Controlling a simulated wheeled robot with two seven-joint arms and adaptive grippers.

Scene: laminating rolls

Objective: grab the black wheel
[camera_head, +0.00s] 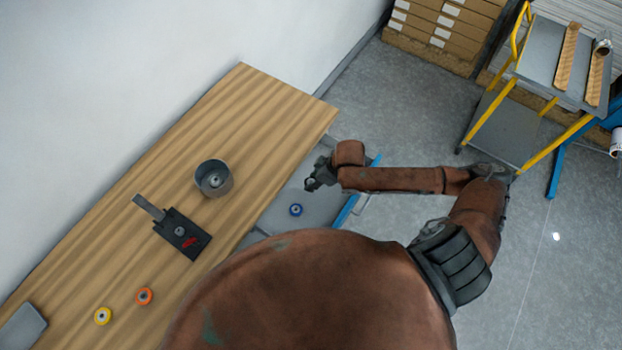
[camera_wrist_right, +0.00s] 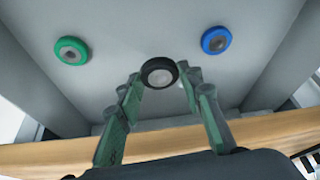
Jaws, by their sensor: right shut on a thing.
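The black wheel (camera_wrist_right: 159,72) has a pale grey centre and sits between the fingertips of my right gripper (camera_wrist_right: 161,82) in the right wrist view. The green fingers are closed on its two sides. In the head view my right gripper (camera_head: 313,184) is over the grey tray surface beside the wooden table, and the wheel is too small there to make out clearly. My left gripper is not in view.
A blue wheel (camera_head: 296,210) and a green wheel (camera_wrist_right: 71,50) lie on the grey surface (camera_head: 272,217). The wooden table (camera_head: 265,115) holds a grey pot (camera_head: 213,178), a black device (camera_head: 182,234), an orange wheel (camera_head: 144,296) and a yellow wheel (camera_head: 103,316). A yellow-railed cart (camera_head: 505,130) stands right.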

